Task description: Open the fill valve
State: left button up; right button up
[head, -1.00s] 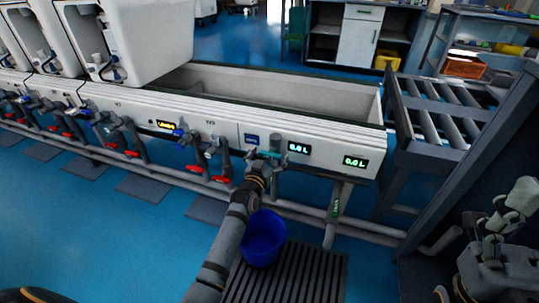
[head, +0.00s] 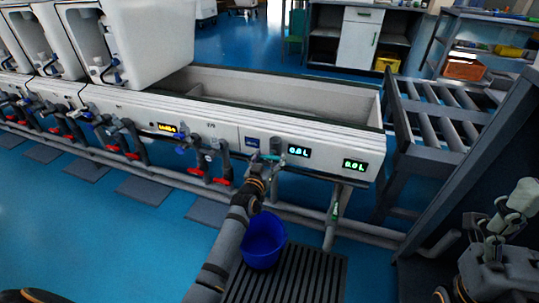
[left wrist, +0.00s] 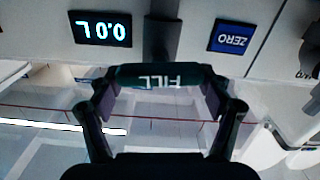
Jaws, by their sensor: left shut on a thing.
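The fill valve's dark handle, marked FILL (left wrist: 165,77), appears upside down in the left wrist view, between my left gripper's two fingers (left wrist: 160,105). My left gripper is shut on this handle. In the head view the teal handle (head: 268,157) shows on the front of the white trough, and my left gripper (head: 262,168) reaches up to it from below. My arm hides part of the valve. My right gripper (head: 505,205) seems to be at the far right, apart from the valve; its finger state is unclear.
A blue bucket (head: 264,242) stands below on a slatted floor grate (head: 300,275). Displays (head: 298,151) and a blue ZERO label (left wrist: 232,38) flank the valve. Red-handled valves (head: 222,182) lie to the left. A roller table (head: 440,105) and dark post stand right.

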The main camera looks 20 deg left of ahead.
pick_arm(q)
jog(key=n+p, duration=0.1)
jog(key=n, duration=0.1)
jog(key=shift+a+n, duration=0.1)
jog(key=shift+n, duration=0.2)
jog(key=shift+a+f+n+p, duration=0.1)
jog(key=shift+n+p, duration=0.2)
jog(key=shift+n, duration=1.9)
jog(key=o, duration=1.1)
